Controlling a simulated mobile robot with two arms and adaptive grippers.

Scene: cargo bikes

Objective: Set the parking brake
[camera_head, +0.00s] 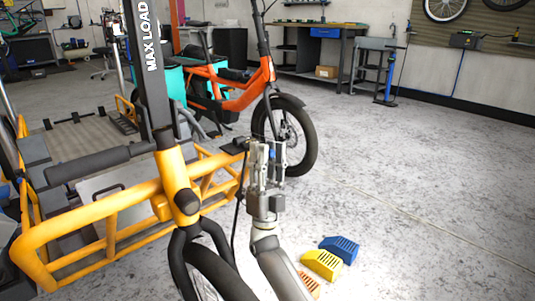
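A yellow cargo bike (172,172) fills the left half of the head view, with a black steering column and a yellow tube frame. A dark handlebar grip (95,163) extends to its left. A small black part (236,146) with a cable hanging from it sits at the right end of the bar. I cannot tell whether it is the parking brake lever. My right gripper (269,150) points up just right of this part, its two fingers apart with a small blue patch between them. I see no clear contact. My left gripper is out of view.
An orange cargo bike (235,92) stands behind my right gripper. Blue (339,249) and yellow (322,264) wedge-shaped blocks lie on the floor beside my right arm. A workbench (315,42) and a blue floor pump (388,80) stand at the back. The floor to the right is clear.

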